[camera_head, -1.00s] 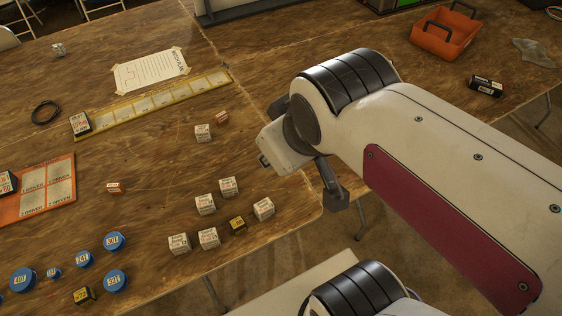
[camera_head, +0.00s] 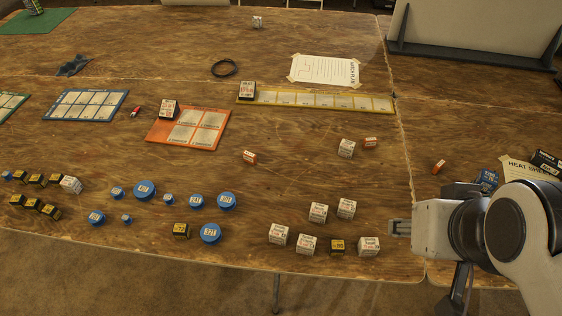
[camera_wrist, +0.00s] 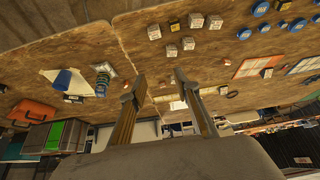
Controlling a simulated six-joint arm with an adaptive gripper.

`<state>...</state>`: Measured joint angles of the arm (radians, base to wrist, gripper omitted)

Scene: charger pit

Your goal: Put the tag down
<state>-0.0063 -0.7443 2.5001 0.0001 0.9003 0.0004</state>
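My gripper (camera_head: 397,228) is at the right of the head view, near the front edge of the table (camera_head: 330,195). In the wrist view my gripper (camera_wrist: 158,75) has its two fingers well apart with nothing held between them. No tag is in it. Which thing is the task's tag I cannot tell. A black-and-white tag-like block (camera_head: 168,110) is on the orange board (camera_head: 157,131), and a similar block (camera_head: 247,90) is at the left end of the yellow strip (camera_head: 330,102). Small orange blocks (camera_head: 249,157) lie loose on the wood, another one (camera_head: 370,143) farther right.
White cubes (camera_head: 318,212) and a black-yellow cube (camera_head: 337,247) stand left of my gripper. Blue round pieces (camera_head: 210,233) and more black-yellow cubes (camera_head: 48,210) lie to the left. A paper sheet (camera_head: 325,70) and black ring (camera_head: 225,68) lie farther back. The mid-table has bare wood.

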